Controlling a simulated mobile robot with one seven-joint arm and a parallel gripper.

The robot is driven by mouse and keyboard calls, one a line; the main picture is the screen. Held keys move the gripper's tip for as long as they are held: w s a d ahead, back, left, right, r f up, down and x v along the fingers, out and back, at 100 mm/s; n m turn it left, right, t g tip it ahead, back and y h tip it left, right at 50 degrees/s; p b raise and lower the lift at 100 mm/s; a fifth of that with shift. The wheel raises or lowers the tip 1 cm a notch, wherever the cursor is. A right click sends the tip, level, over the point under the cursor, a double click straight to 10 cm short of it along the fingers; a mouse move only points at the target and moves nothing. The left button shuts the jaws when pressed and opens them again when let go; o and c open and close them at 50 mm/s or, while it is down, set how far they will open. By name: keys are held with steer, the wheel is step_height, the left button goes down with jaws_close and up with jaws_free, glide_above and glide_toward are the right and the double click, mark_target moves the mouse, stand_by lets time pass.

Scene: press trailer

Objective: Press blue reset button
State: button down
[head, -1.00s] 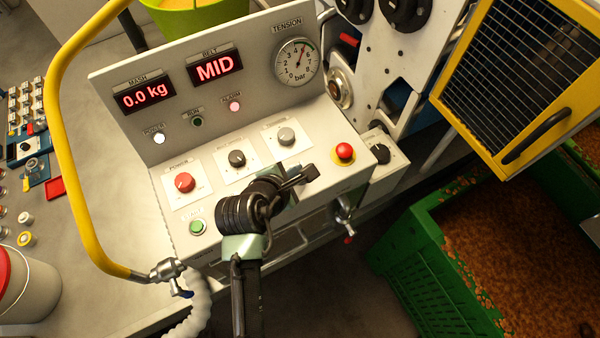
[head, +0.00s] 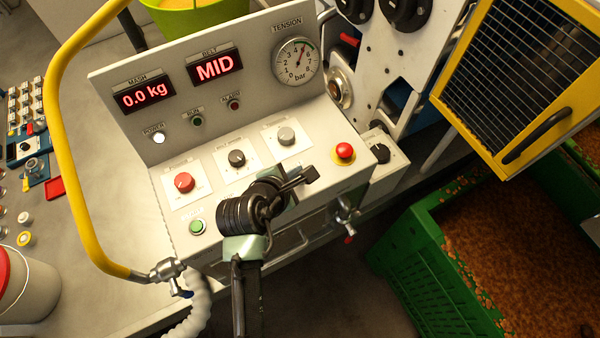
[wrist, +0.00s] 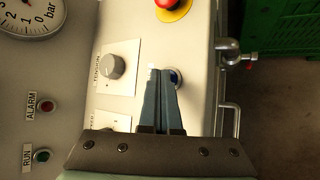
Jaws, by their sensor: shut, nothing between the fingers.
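The blue reset button (wrist: 175,75) shows in the wrist view on the light grey control panel, beside the fingertips. One finger partly covers it. In the head view my arm and gripper hide it. My gripper (wrist: 163,72) is shut and empty, its fingertips at the near edge of the button. I cannot tell whether they touch it. In the head view my gripper (head: 309,174) is over the right front part of the panel. The alarm lamp (head: 234,104) is dark.
A red mushroom button (head: 344,151) on a yellow base is right of my gripper. A red knob (head: 184,182), grey tension knob (head: 286,136) and green button (head: 197,227) are also on the panel. A yellow tube frame (head: 55,150) stands left; a green crate (head: 425,270) is right.

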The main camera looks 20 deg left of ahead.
stand_by(0.4)
steer(key=shift+r+p, duration=0.75)
steer(key=shift+p, duration=0.3)
steer(key=shift+r, duration=0.1)
step_height(320, 180, up, 5)
steer(key=p, duration=0.5)
steer(key=shift+p, duration=0.3)
